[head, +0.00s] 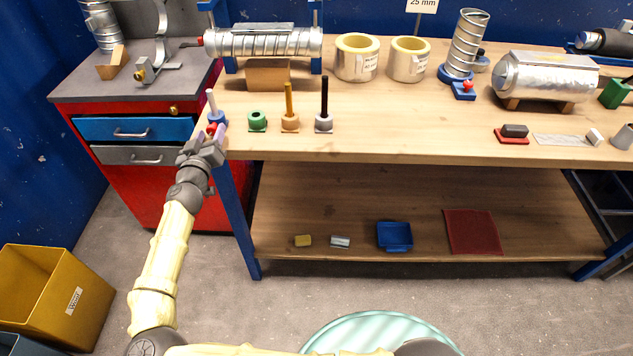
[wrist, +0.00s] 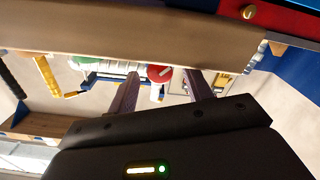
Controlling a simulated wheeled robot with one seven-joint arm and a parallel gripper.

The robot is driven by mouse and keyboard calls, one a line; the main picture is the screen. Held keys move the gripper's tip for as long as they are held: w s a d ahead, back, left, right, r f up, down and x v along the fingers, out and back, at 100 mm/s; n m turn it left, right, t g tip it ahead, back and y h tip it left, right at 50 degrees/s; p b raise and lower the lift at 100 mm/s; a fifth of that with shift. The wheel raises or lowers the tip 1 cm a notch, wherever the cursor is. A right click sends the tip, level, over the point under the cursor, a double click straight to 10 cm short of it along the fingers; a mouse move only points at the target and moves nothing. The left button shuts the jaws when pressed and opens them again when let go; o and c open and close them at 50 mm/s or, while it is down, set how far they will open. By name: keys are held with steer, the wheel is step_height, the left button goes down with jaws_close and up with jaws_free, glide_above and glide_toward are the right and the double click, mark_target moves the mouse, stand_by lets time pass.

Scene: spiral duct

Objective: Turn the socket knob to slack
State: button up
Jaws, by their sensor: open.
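A blue socket (head: 217,117) with a pale grey rod (head: 211,99) upright in it stands at the bench's front left corner. Its red knob (head: 211,129) faces the front. My gripper (head: 214,140) is right at this knob, its jaws pointing at it. In the wrist view the red knob (wrist: 159,74) shows between the two open fingers (wrist: 163,80). I cannot tell whether either finger touches it. The knob's turn position is not readable, and the jaws partly hide the socket in the head view.
To the right stand a green socket (head: 257,121), an orange rod (head: 289,98) and a black rod (head: 324,97) in their sockets. A spiral duct (head: 265,42) lies clamped behind them. The red cabinet (head: 150,190) is close on the left. The bench's front middle is clear.

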steer(key=m+p, duration=0.2)
steer(key=shift+r+m, duration=0.15)
steer(key=shift+m, duration=0.25)
steer(key=shift+d+m+p, duration=0.15)
steer(key=shift+m+p, duration=0.75)
steer(key=shift+p, duration=0.25)
steer(key=shift+s+m+p, duration=0.15)
steer(key=shift+m+p, duration=0.95)
steer(key=shift+p, duration=0.1)
